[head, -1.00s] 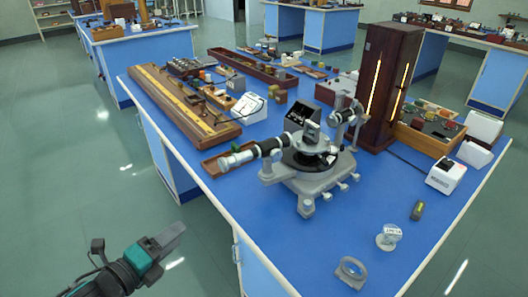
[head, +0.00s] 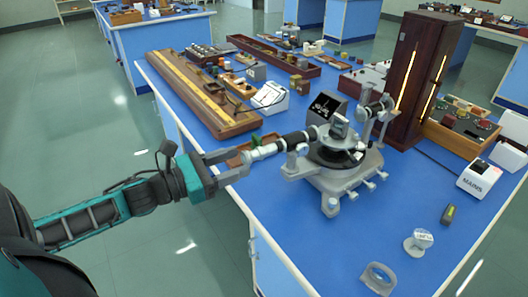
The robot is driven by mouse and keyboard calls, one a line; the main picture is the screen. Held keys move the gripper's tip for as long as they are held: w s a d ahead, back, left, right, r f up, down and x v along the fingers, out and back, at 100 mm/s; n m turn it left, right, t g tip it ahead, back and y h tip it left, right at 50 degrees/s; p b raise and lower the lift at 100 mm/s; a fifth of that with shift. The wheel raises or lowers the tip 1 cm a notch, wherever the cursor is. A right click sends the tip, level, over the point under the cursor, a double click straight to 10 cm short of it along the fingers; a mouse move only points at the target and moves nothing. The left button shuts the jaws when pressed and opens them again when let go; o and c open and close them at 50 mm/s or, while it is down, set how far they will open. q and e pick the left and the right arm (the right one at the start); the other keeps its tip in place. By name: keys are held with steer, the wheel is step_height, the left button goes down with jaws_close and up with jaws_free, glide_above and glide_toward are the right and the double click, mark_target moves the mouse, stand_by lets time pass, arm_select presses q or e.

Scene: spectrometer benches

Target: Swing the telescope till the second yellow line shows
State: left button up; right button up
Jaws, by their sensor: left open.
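The spectrometer (head: 340,178), a grey instrument with a round dark table and a prism-like block on top, stands on the blue bench. Its telescope (head: 300,141), a black and silver tube, points left, with its pale eyepiece end (head: 259,153) near the bench's left edge. My left gripper (head: 238,162) is open at that end, its fingers pointing right. I cannot tell whether they touch the tube. A small dark screen (head: 326,104) stands behind the spectrometer; no yellow line can be made out on it. My right gripper is out of view.
A tall brown lamp housing (head: 422,75) with bright yellow slits stands behind right. A long wooden board (head: 190,95) and a brown tray (head: 236,160) lie left. A white MAINS box (head: 478,179), a labelled round stand (head: 418,241) and a ring-like piece (head: 379,278) sit right and in front.

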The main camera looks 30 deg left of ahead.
mark_target(257, 155)
arm_select(q)
steer(key=shift+x, duration=4)
jaws_close()
